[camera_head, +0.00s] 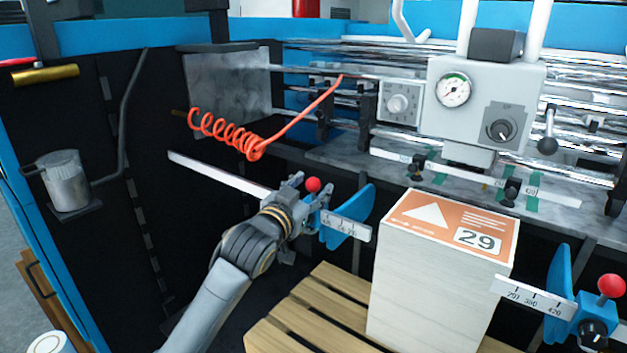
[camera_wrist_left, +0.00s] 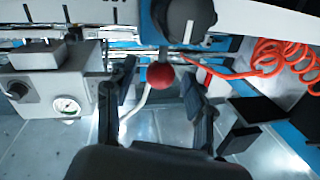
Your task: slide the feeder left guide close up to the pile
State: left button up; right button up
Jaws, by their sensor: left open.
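The feeder left guide (camera_head: 350,222) is a blue curved plate on a white scale bar, with a red ball knob (camera_head: 312,185). The pile (camera_head: 425,285) is a pale stack with an orange top sheet marked 29. A gap separates the guide's blue plate from the pile's left side. My left gripper (camera_head: 301,186) is open at the guide's knob. In the left wrist view the red knob (camera_wrist_left: 160,75) shows between the two spread fingers, and I cannot tell whether they touch it. My right gripper is out of view.
The pile stands on a slatted wooden pallet (camera_head: 325,312). A right guide (camera_head: 560,285) with its own red knob (camera_head: 611,286) is at the right. A coiled orange hose (camera_head: 225,133) hangs behind my left gripper. A gauge box (camera_head: 485,100) is above the pile.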

pick_arm(q)
jog(key=shift+x, duration=0.85)
grip_shut()
jog(key=shift+d, duration=0.1)
